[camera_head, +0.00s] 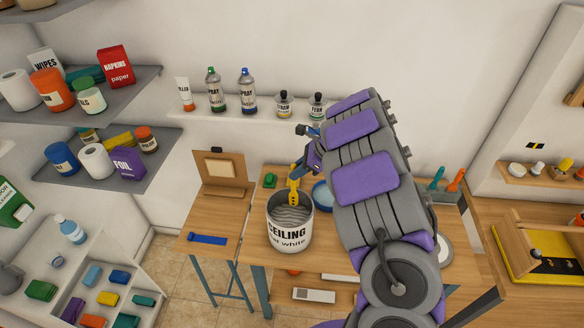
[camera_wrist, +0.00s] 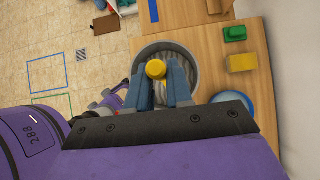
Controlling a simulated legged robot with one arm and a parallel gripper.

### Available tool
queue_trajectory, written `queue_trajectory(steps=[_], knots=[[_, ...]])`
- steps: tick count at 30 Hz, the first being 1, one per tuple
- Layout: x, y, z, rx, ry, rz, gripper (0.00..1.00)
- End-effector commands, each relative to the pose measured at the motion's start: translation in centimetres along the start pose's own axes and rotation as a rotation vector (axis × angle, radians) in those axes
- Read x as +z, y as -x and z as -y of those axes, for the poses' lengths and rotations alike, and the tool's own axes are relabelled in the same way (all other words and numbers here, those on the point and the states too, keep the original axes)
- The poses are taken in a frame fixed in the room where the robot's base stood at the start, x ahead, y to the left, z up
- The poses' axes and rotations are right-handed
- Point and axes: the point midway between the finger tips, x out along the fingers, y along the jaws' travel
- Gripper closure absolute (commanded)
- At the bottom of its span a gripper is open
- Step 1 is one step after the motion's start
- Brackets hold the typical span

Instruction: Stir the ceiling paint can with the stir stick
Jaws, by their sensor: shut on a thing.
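The ceiling paint can (camera_head: 290,236) is an open white can lettered "CEILING" on the wooden table, with grey ridged contents visible inside. Its round rim (camera_wrist: 190,52) shows below my gripper in the wrist view. The yellow stir stick (camera_head: 293,192) stands near upright, its lower end reaching down into the can's opening at the back. Its yellow top (camera_wrist: 156,69) sits between my blue fingers. My gripper (camera_head: 299,172) is shut on the stick above the can; it also shows in the wrist view (camera_wrist: 158,88). The stick's lower tip is hidden.
A blue round dish (camera_head: 322,196) stands right of the can, partly behind my arm. A green block (camera_head: 270,180) lies behind the can. A wall shelf (camera_head: 225,120) with bottles is behind. A blue strip (camera_head: 207,239) lies on the side table.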

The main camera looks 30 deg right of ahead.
Motion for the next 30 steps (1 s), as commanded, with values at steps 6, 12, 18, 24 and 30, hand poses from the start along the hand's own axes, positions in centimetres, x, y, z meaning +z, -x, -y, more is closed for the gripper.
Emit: queue_trajectory(steps=[6,12,18,24,30], knots=[[-0.5,-2.5,-0.8,-0.004,0.005,-0.011,1.00],[-1.5,-3.9,-0.8,-0.005,0.006,-0.012,1.00],[-3.4,-4.9,-0.1,-0.001,0.003,-0.004,1.00],[-4.8,-6.1,0.0,-0.001,0.001,0.000,1.00],[-5.2,-7.9,-0.5,-0.004,0.005,-0.008,1.00]])
